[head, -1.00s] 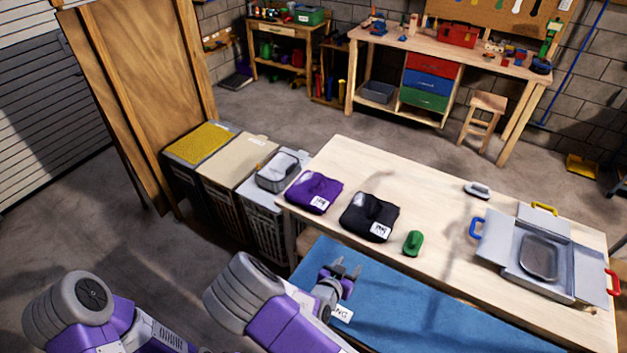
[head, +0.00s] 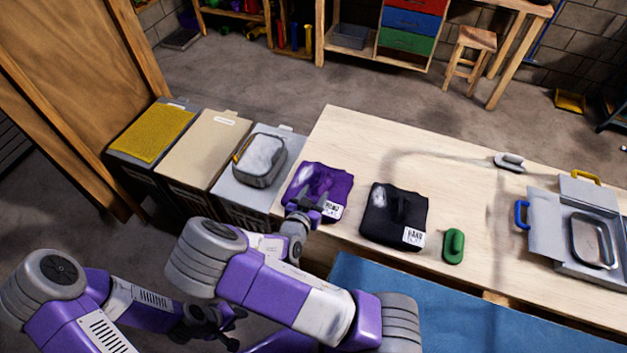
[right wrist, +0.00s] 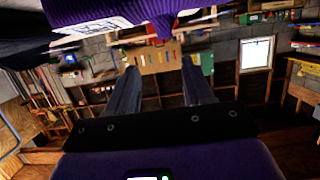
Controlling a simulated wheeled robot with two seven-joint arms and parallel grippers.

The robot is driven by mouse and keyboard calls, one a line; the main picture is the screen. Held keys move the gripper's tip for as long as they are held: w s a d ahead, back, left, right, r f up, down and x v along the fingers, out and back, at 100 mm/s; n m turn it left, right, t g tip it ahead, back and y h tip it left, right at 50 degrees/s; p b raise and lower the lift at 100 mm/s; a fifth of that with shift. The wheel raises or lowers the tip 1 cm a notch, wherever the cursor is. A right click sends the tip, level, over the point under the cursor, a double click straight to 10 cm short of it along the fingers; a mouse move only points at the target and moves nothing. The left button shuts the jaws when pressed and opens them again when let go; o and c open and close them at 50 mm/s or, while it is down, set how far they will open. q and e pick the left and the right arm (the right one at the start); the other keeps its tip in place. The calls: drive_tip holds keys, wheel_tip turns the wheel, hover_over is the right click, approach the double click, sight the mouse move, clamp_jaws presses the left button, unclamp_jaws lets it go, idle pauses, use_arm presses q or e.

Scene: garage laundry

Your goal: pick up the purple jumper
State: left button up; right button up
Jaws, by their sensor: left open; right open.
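The purple jumper (head: 322,179) lies folded on the wooden table near its left end, with a white label at its front right corner. My right gripper (head: 312,204) is open at the jumper's front edge, covering part of it; I cannot tell whether it touches. In the right wrist view, the open fingers (right wrist: 160,66) have nothing clearly between them. Purple knit cloth (right wrist: 100,10) fills the top of that view, beyond the fingertips. My left gripper (head: 222,328) is open, low at the bottom left, away from the table.
A black folded jumper (head: 392,208) lies just right of the purple one. A green brush-like object (head: 453,246) is further right. A blue mat (head: 450,315) lies in front. The table's back middle is clear.

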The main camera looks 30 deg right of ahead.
sight(320, 180)
drive_tip(key=shift+w+d+f, duration=0.3)
drive_tip(key=shift+w+f, duration=0.15)
drive_tip(key=shift+w, duration=0.15)
drive_tip(key=shift+w+d+f, duration=0.25)
drive_tip(key=shift+w+f, duration=0.2)
drive_tip(key=shift+w, duration=0.15)
drive_tip(key=shift+w+d+f, duration=0.15)
drive_tip(key=shift+w+d, duration=0.15)
drive_tip(key=shift+d, duration=0.35)
drive_tip(key=x, duration=0.4)
drive_tip(key=shift+w+f, duration=0.15)
drive_tip(key=shift+w, duration=0.15)
clamp_jaws()
